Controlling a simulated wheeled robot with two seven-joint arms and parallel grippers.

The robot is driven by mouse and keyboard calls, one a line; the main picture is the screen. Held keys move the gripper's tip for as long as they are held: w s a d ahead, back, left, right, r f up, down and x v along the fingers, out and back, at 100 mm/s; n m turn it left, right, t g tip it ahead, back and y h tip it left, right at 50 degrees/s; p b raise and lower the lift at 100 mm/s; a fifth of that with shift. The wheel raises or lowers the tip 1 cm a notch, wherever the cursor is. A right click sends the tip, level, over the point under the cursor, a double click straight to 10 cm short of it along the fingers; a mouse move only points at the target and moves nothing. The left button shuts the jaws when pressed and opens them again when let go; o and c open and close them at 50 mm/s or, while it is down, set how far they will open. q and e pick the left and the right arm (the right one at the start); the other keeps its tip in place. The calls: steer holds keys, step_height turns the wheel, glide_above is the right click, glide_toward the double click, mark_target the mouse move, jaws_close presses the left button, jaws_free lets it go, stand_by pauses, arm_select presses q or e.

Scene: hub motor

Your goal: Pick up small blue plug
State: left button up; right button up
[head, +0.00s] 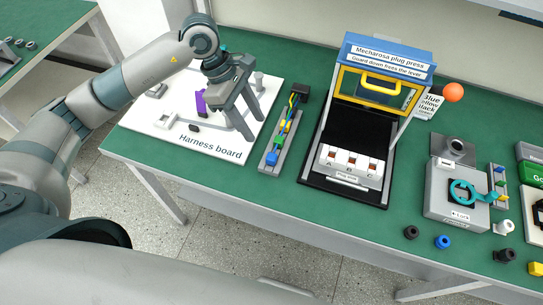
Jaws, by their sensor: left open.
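A small blue plug (442,242) stands on the green table near its front edge, in front of the grey lock fixture (455,192). Another blue piece (272,158) lies at the near end of a narrow grey tray (265,168) with coloured wires. My left gripper (243,128) is open and points down over the white harness board (165,128), far to the left of the small blue plug. I cannot tell whether its fingertips touch the board. My right gripper is not in view.
The plug press (380,75) with its yellow guard and orange ball lever stands mid-table. A black plug (411,232), a larger dark plug (505,255), a pale plug (501,227) and a yellow plug (536,268) surround the small blue plug. A purple piece (201,103) lies on the harness board.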

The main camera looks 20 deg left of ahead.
arm_select(q)
steer(key=p, duration=0.3)
glide_above(270, 156)
steer(key=a, duration=0.2)
step_height(270, 156, down, 6)
steer(key=shift+w+f, duration=0.1)
steer(key=shift+f, duration=0.1)
steer(key=shift+d+f, duration=0.1)
steer(key=shift+f, duration=0.45)
steer(key=shift+d+f+p, duration=0.2)
steer(key=shift+f+p, duration=0.4)
steer(key=shift+p, duration=0.1)
steer(key=p+x, duration=0.1)
steer(key=x, duration=0.2)
steer(key=shift+a+p, duration=0.2)
steer(key=shift+p, duration=0.2)
steer(key=shift+d+f, duration=0.15)
steer(key=shift+f, duration=0.35)
jaws_close()
